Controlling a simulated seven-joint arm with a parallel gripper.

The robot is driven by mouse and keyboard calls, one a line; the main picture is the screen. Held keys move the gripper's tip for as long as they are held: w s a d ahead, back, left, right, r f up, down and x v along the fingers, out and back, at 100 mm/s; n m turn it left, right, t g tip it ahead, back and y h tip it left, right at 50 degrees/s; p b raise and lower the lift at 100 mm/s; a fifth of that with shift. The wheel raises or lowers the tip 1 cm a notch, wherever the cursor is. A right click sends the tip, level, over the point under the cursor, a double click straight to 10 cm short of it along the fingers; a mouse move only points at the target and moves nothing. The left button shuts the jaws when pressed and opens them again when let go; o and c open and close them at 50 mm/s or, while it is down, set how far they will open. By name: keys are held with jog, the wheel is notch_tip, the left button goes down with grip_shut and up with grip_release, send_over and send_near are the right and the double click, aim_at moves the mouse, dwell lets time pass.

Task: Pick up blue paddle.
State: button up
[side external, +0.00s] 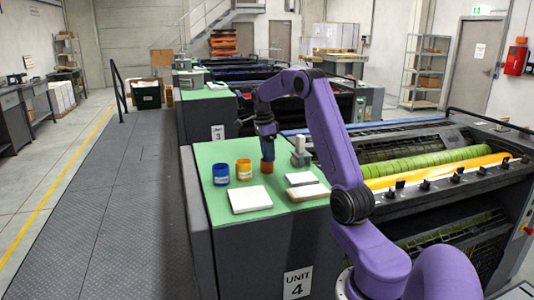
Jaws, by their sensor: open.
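My gripper (266,138) points down over the green worktop (222,160) of Unit 4. Directly under it is a small orange-brown jar (267,167). A narrow dark-blue piece (267,151) shows between the gripper and this jar. It may be the blue paddle, but it is too small to tell its shape or whether the fingers touch it. The gripper's fingers are too small to see clearly. A blue jar (221,174) and a yellow jar (244,170) stand to the left of the orange-brown jar.
A white slab (250,199) lies at the front of the worktop. A second white piece (302,179) and a beige block (308,192) lie to the right. A grey object with a pale upright top (300,152) stands behind them. The press (440,165) borders the right side.

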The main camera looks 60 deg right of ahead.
grip_shut()
jog(key=shift+r, duration=0.15)
notch_tip(320, 180, up, 10)
jog(key=shift+f, duration=0.1)
dwell(0.3)
